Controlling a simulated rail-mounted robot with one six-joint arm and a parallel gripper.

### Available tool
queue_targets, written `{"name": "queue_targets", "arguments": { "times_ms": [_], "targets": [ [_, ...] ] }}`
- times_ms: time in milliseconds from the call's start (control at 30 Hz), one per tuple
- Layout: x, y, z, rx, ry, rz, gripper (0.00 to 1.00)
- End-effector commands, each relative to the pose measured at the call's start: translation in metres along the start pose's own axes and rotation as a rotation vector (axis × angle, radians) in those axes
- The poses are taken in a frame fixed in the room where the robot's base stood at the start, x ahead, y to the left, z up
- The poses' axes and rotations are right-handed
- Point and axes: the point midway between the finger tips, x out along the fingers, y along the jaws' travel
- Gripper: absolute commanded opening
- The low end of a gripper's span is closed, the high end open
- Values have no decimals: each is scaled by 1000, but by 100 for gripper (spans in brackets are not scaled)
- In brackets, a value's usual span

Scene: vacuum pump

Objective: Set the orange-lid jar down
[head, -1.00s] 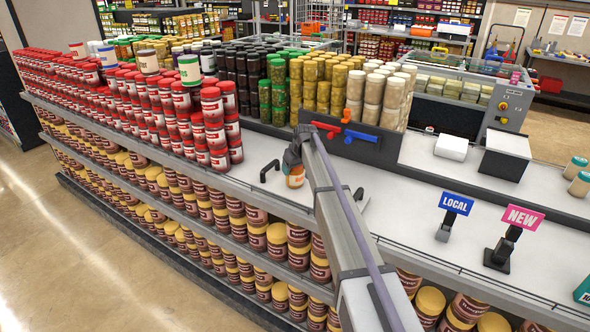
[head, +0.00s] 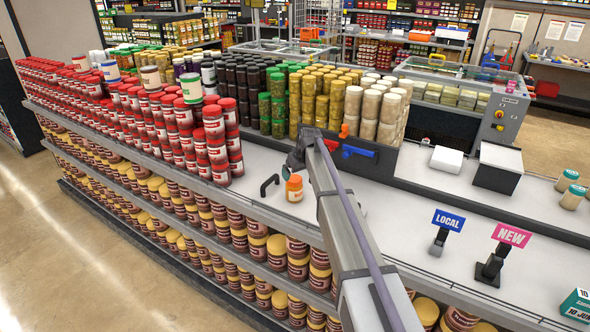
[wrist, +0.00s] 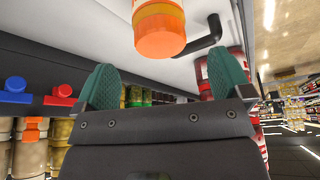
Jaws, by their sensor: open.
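The orange-lid jar (head: 294,188) stands upright on the white top shelf in the head view, beside a black handle. In the wrist view the jar (wrist: 159,28) shows its orange lid, beyond the fingertips and apart from them. My gripper (head: 296,160) is just above and behind the jar in the head view, small and partly hidden by my arm. In the wrist view my gripper (wrist: 165,85) has its two green fingers spread wide with nothing between them.
A black handle (head: 269,184) rises just left of the jar. Stacked red-lid jars (head: 215,145) stand further left. A dark panel with a blue handle (head: 358,152) and jars behind it lies at the right. Bare shelf (head: 390,210) stretches to the right.

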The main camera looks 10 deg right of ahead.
Motion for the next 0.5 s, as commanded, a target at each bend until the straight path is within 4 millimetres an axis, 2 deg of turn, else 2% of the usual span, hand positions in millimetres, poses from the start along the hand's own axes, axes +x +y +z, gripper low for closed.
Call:
{"name": "queue_targets", "arguments": {
  "times_ms": [33, 100, 200, 367, 467, 500],
  "targets": [
    [-27, -1, -4, 1, 0, 0, 97],
    [-41, -1, -4, 1, 0, 0, 97],
    [-51, 0, -2, 1, 0, 0, 97],
    [-51, -2, 4, 3, -4, 0, 97],
    [-65, -24, 45, 34, -39, -2, 97],
    [-75, -40, 75, 59, -68, -3, 97]
  ]
}}
